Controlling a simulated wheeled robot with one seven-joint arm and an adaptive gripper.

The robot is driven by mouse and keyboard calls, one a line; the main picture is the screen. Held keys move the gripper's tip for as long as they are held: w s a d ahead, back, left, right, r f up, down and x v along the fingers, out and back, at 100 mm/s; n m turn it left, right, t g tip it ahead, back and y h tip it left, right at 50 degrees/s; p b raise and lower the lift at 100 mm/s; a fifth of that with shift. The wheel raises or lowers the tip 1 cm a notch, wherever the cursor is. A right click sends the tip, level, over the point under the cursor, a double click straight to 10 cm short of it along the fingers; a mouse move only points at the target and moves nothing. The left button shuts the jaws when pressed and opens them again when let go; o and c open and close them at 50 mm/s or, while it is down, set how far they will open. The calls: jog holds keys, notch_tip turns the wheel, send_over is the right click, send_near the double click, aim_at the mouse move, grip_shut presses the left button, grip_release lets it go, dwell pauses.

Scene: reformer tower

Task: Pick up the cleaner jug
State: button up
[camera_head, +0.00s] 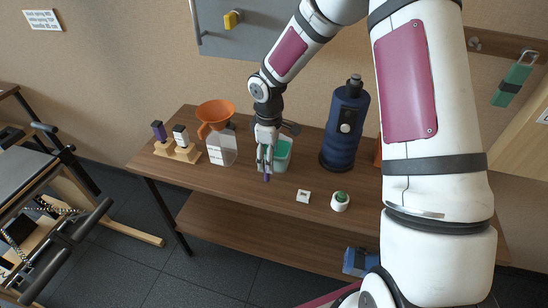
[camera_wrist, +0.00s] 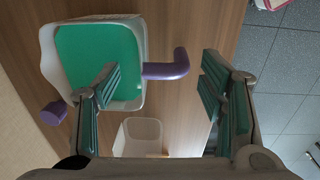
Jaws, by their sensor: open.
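No readable label marks the cleaner jug. My gripper (camera_head: 265,158) is at a white vessel with a teal top (camera_head: 283,153) on the wooden shelf. In the wrist view this vessel (camera_wrist: 72,58) is at upper left, with a bent purple bar (camera_wrist: 168,66) sticking out towards the shelf's front and a purple knob (camera_wrist: 54,112) at the opposite side. My gripper (camera_wrist: 158,95) is open and empty. One finger overlaps the teal top in the picture, the other is beyond the bar's end. I cannot tell whether they touch. My gripper partly hides the vessel in the head view.
A labelled pale container (camera_head: 222,150) and orange funnel (camera_head: 215,112) stand left. A tall blue canister (camera_head: 346,125) stands right. A small white block (camera_head: 303,196) and a green-topped jar (camera_head: 340,201) are near the front. The shelf's front left is clear.

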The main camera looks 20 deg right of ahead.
notch_tip(320, 180, down, 4)
jog(key=shift+w+f, duration=0.1)
jog(key=shift+w, duration=0.05)
jog(key=shift+c, duration=0.6)
jog(key=c, duration=1.4)
